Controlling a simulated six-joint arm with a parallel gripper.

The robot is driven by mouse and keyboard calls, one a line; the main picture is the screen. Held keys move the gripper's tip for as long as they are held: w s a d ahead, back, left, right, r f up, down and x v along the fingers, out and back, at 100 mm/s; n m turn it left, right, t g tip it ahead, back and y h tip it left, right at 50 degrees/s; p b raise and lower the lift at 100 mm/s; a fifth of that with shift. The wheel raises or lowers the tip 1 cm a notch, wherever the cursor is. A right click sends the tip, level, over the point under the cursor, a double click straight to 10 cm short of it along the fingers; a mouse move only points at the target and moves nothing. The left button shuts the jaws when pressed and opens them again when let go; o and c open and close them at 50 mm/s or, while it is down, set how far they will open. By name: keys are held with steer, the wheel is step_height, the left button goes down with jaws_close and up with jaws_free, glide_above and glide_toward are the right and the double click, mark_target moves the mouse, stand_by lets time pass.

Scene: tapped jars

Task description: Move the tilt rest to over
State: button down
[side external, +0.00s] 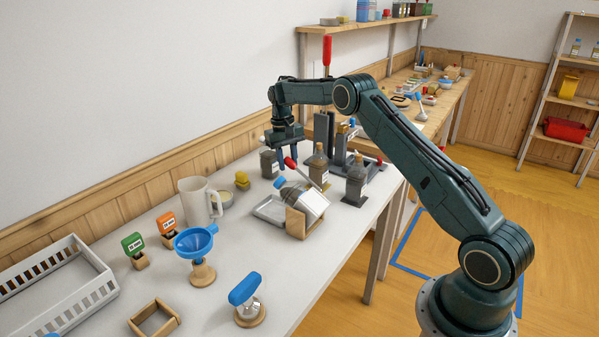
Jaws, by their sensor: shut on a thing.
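The tilt rest (296,222) is a wooden cradle on the white table, with a clear jar (312,199) lying tilted in it. The jar's blue end (280,183) points up and to the left. A pale lever (308,177) with a red grip (290,163) rises to the left just behind the jar. My gripper (288,163) points down over the rest and is shut on the red grip. The fingertips are small and partly merge with the grip. How the lever joins the rest is hidden by the jar.
A metal tray (268,208) lies beside the rest. Dark-based jars (356,182) and a dark upright stand (324,132) are close behind. Bare table lies in front of the rest.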

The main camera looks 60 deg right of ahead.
steer(key=shift+w+a+f, duration=0.1)
steer(key=shift+w+f, duration=0.1)
steer(key=shift+f, duration=0.8)
steer(key=shift+w+a+f, duration=0.15)
steer(key=shift+w+f, duration=0.1)
steer(key=shift+f, duration=0.7)
steer(key=shift+w+a+f, duration=0.1)
steer(key=shift+w+f, duration=0.1)
steer(key=shift+f, duration=0.9)
steer(key=c, duration=1.2)
jaws_free()
steer(key=shift+d, duration=0.1)
steer(key=shift+w+r, duration=0.1)
steer(key=shift+r, duration=0.15)
